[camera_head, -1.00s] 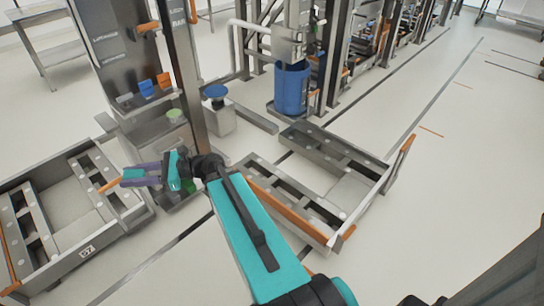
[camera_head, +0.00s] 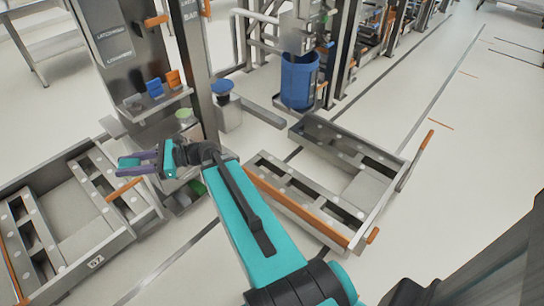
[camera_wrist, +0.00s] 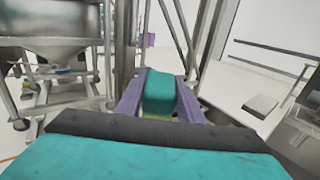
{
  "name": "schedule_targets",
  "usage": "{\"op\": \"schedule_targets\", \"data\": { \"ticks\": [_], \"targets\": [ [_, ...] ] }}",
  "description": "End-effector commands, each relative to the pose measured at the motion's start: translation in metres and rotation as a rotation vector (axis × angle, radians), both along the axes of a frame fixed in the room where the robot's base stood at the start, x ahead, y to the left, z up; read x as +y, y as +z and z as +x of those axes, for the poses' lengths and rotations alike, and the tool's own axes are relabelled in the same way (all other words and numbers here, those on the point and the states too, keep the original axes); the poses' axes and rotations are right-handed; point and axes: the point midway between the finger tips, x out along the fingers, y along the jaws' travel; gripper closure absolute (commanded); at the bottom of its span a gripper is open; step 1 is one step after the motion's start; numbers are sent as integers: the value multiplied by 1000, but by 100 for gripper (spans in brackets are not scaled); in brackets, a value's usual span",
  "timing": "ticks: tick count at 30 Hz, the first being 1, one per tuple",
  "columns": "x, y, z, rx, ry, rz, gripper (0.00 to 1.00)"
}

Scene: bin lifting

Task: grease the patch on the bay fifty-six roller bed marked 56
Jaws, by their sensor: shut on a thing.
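My gripper (camera_head: 130,162) has purple fingers shut on a small teal block (camera_wrist: 159,92), with a yellow-green edge below it in the wrist view. It is held in the air near the inner corner of the left roller bed (camera_head: 118,243), whose front plate appears to read 57. A second roller bed (camera_head: 345,240), with orange edge bars, lies to the right of my arm. I see no 56 mark on it, and my arm hides part of its left side. I cannot make out a grease patch on either bed.
A dark column cabinet (camera_head: 106,40) stands behind the gripper, with a shelf (camera_head: 150,104) of blue and orange items. A blue-topped post (camera_head: 223,88) and a blue bin (camera_head: 298,82) stand farther back. The floor (camera_head: 450,170) at right is clear.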

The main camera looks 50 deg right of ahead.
Motion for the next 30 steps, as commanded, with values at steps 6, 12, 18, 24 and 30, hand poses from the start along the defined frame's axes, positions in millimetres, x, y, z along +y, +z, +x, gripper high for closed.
{"op": "schedule_targets", "data": {
  "ticks": [6, 12, 18, 24, 30],
  "targets": [
    [5, 0, 0, 0, 7, 0, 100],
    [7, 0, 0, 0, 9, 0, 100],
    [-2, -8, 5, 1, -6, 0, 100],
    [-33, -35, 20, 7, -64, -4, 100],
    [-87, -76, 41, 16, -161, -11, 100]
  ]
}}
